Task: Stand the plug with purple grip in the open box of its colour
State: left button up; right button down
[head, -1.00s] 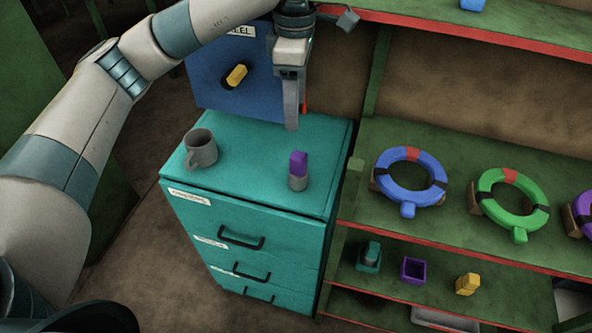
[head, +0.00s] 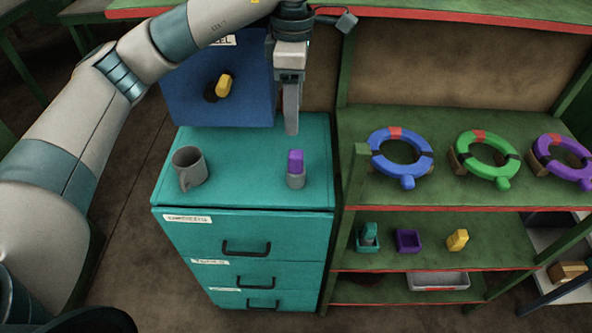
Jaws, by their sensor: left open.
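The plug with purple grip (head: 296,162) stands upright on top of the teal drawer cabinet (head: 236,150), grey body down and purple grip up. The open purple box (head: 408,240) sits on the middle shelf to the right, and it looks empty. A teal box (head: 367,238) beside it has a plug standing in it. My left gripper (head: 291,132) points down above and just behind the plug, open and apart from it. My right gripper is not in view.
A grey mug (head: 188,167) stands on the cabinet, left of the plug. A yellow block-like thing (head: 457,239) sits right of the purple box. A green post (head: 355,190) edges the shelves.

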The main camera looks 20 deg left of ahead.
aim_at(295, 153)
pick_arm(q)
notch_tip(295, 153, down, 11)
jog(key=p, duration=0.4)
jog(key=shift+d+f+p, duration=0.15)
jog(key=shift+p, duration=0.2)
jog(key=shift+f, duration=0.5)
